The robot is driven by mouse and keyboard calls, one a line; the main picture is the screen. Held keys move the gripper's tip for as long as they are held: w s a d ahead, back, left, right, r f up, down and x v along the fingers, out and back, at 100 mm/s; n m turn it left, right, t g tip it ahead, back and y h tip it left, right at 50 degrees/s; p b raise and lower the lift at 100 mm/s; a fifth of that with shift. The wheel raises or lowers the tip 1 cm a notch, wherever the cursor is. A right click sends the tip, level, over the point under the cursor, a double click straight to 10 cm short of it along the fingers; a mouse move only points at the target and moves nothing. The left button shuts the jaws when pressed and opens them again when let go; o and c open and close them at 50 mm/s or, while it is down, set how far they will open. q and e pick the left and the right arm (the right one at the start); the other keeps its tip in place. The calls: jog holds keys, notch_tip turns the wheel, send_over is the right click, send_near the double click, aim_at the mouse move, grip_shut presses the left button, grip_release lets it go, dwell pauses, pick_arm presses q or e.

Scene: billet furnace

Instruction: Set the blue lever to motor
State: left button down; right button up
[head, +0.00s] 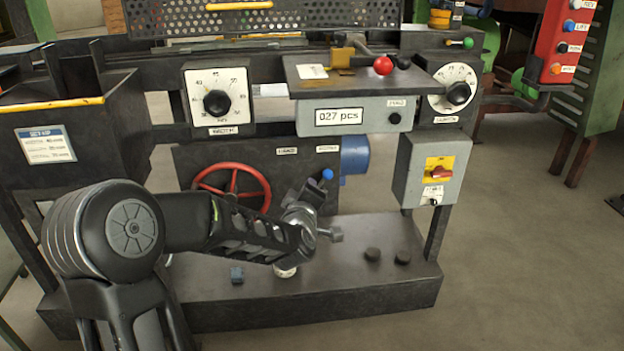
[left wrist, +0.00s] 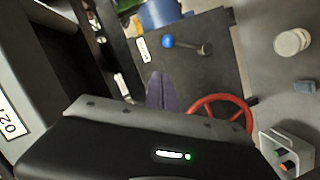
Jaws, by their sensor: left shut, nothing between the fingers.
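The blue lever shows in the head view as a round blue knob (head: 327,174) on the dark machine panel, just below a small white label (head: 327,149) too small to read. In the left wrist view the lever's blue knob (left wrist: 168,41) sits on a short grey shaft that runs right to its pivot, and the knob points toward a label (left wrist: 142,48). My left gripper (head: 310,191) is beside and slightly below the knob in the head view. Its fingertips (left wrist: 158,76) are shut and empty, apart from the knob in the wrist view. My right gripper is out of view.
A red handwheel (head: 232,169) is left of the lever. A blue motor housing (head: 354,155) is to its right. A counter box (head: 350,115) and a shelf with a red-knobbed lever (head: 382,66) overhang above. The grey switch box (head: 432,168) is farther right.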

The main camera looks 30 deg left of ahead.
pick_arm(q)
jog(key=shift+v, duration=0.8)
